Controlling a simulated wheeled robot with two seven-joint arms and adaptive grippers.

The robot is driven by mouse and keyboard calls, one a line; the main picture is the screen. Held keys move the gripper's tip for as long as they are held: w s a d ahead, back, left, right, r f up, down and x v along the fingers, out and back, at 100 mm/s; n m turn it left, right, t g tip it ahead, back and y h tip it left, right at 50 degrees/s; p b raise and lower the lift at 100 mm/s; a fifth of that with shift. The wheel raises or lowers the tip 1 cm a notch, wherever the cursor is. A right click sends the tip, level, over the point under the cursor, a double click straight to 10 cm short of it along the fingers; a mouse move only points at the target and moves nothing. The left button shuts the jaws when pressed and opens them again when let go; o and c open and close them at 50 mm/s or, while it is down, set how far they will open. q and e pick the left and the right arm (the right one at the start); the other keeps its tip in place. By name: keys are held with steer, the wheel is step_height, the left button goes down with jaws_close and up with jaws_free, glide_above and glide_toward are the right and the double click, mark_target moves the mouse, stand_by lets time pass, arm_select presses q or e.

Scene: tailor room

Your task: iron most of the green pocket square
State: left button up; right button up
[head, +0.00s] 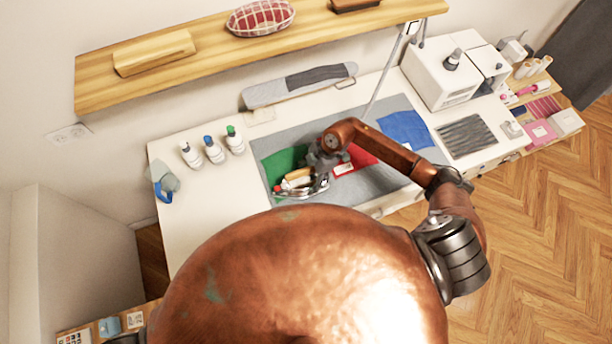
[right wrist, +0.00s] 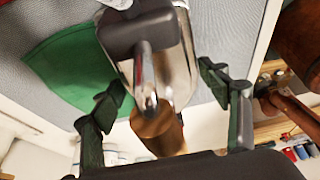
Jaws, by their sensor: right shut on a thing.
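The green pocket square (head: 280,161) lies on the grey ironing mat (head: 394,184), at its left end. It also shows flat in the right wrist view (right wrist: 68,68). The iron (head: 297,183), with a metal body and a brown handle, is at the near edge of the green square and hides part of it. In the right wrist view the iron (right wrist: 183,62) is between the fingers, beside the green cloth. My right gripper (head: 322,166) is shut on the iron; its fingers also show in the wrist view (right wrist: 165,105). My left gripper is not in view.
A red cloth (head: 359,160) and a blue cloth (head: 405,130) lie to the right on the mat. Several bottles (head: 213,149) and a spray bottle (head: 165,183) stand at the left. The table's front left is clear.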

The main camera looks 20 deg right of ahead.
steer(key=shift+w, duration=0.1)
steer(key=shift+w+a+r+b, duration=0.15)
steer(key=shift+w+b, duration=0.45)
steer(key=shift+w, duration=1.25)
steer(key=shift+w+a+r+b, duration=0.1)
steer(key=shift+w+b, duration=0.45)
steer(key=shift+w, duration=1.3)
steer(key=shift+w, duration=0.1)
steer(key=shift+w+a+b, duration=0.15)
steer(key=shift+w+b, duration=1.75)
steer(key=shift+w, duration=1.55)
steer(key=shift+r, duration=0.15)
step_height(320, 180, up, 7)
steer(key=p, duration=0.6)
steer(key=shift+p, duration=0.3)
